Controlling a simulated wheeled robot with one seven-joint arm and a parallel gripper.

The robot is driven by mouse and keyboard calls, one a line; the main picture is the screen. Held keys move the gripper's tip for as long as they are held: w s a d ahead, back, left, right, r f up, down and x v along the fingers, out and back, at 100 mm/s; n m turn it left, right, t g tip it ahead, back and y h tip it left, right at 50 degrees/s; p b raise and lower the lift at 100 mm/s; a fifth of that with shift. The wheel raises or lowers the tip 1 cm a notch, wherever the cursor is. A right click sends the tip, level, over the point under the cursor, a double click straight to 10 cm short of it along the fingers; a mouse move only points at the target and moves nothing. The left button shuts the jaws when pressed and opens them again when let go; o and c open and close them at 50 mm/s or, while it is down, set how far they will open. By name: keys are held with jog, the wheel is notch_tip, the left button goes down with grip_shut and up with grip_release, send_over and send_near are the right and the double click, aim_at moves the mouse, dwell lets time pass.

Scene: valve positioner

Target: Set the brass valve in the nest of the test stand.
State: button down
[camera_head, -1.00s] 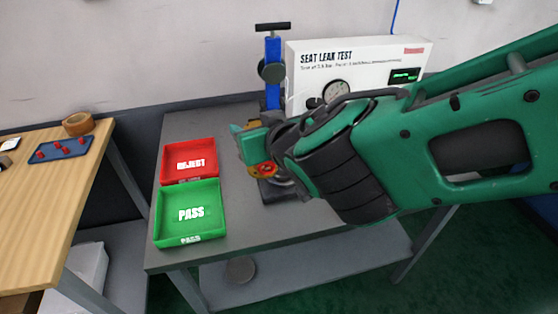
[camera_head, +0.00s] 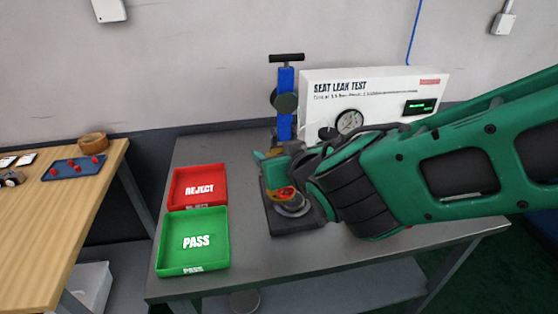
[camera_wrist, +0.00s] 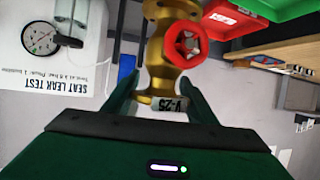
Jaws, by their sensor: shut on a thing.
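The brass valve (camera_wrist: 165,75), with a red handwheel (camera_wrist: 187,43) and a tag reading V-25, sits between the two green fingers in the wrist view. My gripper (camera_head: 272,166) is shut on it. In the head view the valve's red handwheel (camera_head: 284,192) shows just below the fingers, and much of its body is hidden by my gripper and wrist. The test stand has a blue column (camera_head: 286,105) with a black T-handle, and a dark base (camera_head: 290,228). A grey round nest (camera_head: 293,209) lies directly below the valve. I cannot tell whether they touch.
A red REJECT tray (camera_head: 198,185) and a green PASS tray (camera_head: 192,240) stand left of the stand on the grey table (camera_head: 400,242). The white SEAT LEAK TEST box (camera_head: 375,90) with a gauge stands behind. A wooden table (camera_head: 50,230) is at the far left.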

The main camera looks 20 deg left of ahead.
jog(key=w+f, duration=0.7)
jog(key=f, duration=0.1)
jog(key=shift+w+d+f, duration=0.15)
jog(key=shift+w+d, duration=0.15)
jog(key=shift+f, duration=0.1)
jog(key=c, duration=0.7)
grip_release()
jog(key=shift+f, duration=0.1)
jog(key=shift+c, duration=0.2)
jog(key=v, duration=1.2)
